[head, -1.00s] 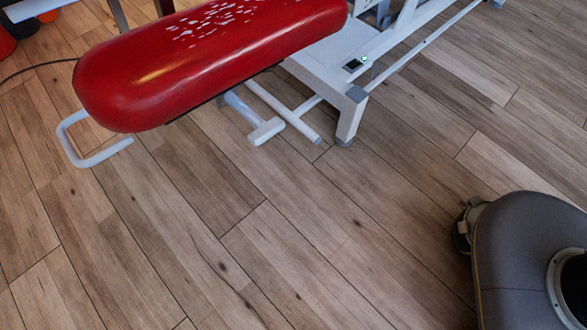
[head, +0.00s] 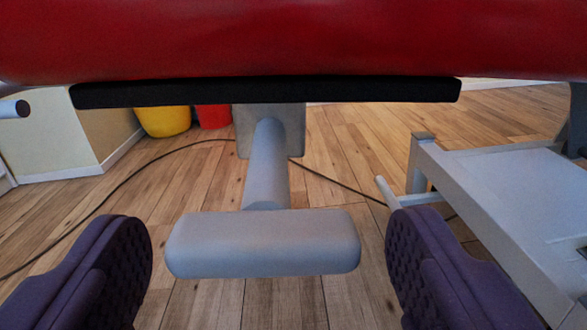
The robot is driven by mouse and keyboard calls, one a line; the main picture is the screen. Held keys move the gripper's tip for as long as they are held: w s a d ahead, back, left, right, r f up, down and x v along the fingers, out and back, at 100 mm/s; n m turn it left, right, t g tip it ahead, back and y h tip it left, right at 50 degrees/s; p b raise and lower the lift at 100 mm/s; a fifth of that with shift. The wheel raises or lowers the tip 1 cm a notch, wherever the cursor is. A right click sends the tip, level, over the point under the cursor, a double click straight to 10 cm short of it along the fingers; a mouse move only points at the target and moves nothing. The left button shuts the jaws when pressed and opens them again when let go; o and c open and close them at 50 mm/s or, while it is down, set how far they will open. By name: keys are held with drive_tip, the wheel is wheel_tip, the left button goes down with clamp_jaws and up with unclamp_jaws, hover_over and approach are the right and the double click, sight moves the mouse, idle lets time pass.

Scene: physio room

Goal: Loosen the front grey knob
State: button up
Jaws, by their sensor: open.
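The front grey knob (head: 263,243) is a rounded T-shaped bar on a grey stem (head: 267,165). The stem joins a grey block under the red padded bench (head: 290,38). My gripper (head: 268,265) is open, with one dark purple ridged finger to the left of the knob and one to the right. There is a gap between each finger and the bar's ends, and neither touches it. The knob lies level across the view and is fully visible.
A black strip (head: 265,92) runs under the red cushion, just above the stem. The white bench frame (head: 500,215) stands close on the right. A yellow container (head: 162,121), a red container (head: 213,116) and a dark cable (head: 130,180) lie behind on the wooden floor.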

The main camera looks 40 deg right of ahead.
drive_tip(key=shift+x, duration=0.95)
drive_tip(key=c, duration=1)
drive_tip(key=shift+o, duration=0.2)
